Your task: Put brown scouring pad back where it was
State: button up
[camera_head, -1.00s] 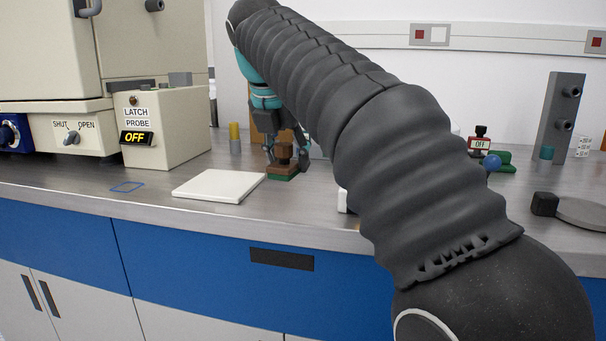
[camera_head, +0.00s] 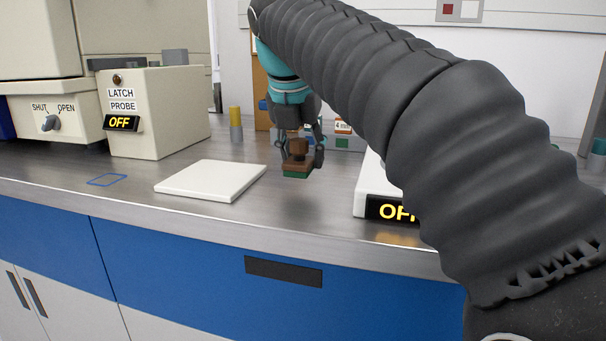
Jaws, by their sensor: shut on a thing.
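The brown scouring pad (camera_head: 297,170), a brown block with a green underside and a knob on top, is held in my gripper (camera_head: 300,154). The fingers are on either side of its upper part. The pad hangs level a little above the steel bench, with a soft shadow on the bench below it. A blue outlined square (camera_head: 107,180) is marked on the bench at the left and is empty. A white flat plate (camera_head: 211,180) lies between that square and the pad.
A beige box (camera_head: 160,112) labelled LATCH PROBE stands at the back left. A yellow-topped post (camera_head: 236,124) stands behind the plate. A white unit with an OFF display (camera_head: 372,190) is right of the pad, partly hidden by my arm. The bench's front edge is close.

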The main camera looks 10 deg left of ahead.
aim_at(302, 169)
jog(key=shift+f, duration=1.45)
jog(key=shift+f+b, duration=0.1)
jog(key=shift+b, duration=0.2)
jog(key=o, duration=1.1)
jog(key=p+v, duration=0.4)
jog(key=v, duration=0.8)
